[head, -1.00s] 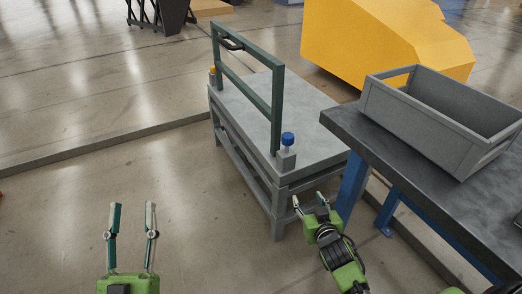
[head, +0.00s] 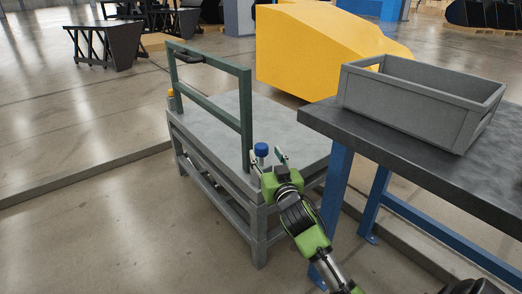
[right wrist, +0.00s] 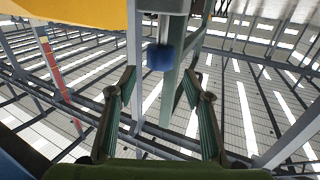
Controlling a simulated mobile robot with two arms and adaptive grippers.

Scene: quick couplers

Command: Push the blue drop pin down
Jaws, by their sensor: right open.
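The blue drop pin (head: 261,149) has a round blue knob and stands at the near corner of the grey cart, at the foot of the green frame (head: 246,115). My right gripper (head: 267,161) is open and empty, with its fingers on either side of the knob's line in the head view. In the right wrist view the blue knob (right wrist: 161,57) shows upside down, just beyond and between the open fingertips (right wrist: 160,84), on a pale stem from a grey block (right wrist: 163,6). No contact is visible. In the head view my gripper hides the pin's base. My left gripper is out of view.
An orange-topped pin (head: 170,94) stands at the frame's far end. A dark-topped table (head: 420,165) with blue legs is close to my right arm and carries a grey crate (head: 400,105). A yellow block (head: 310,50) stands behind.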

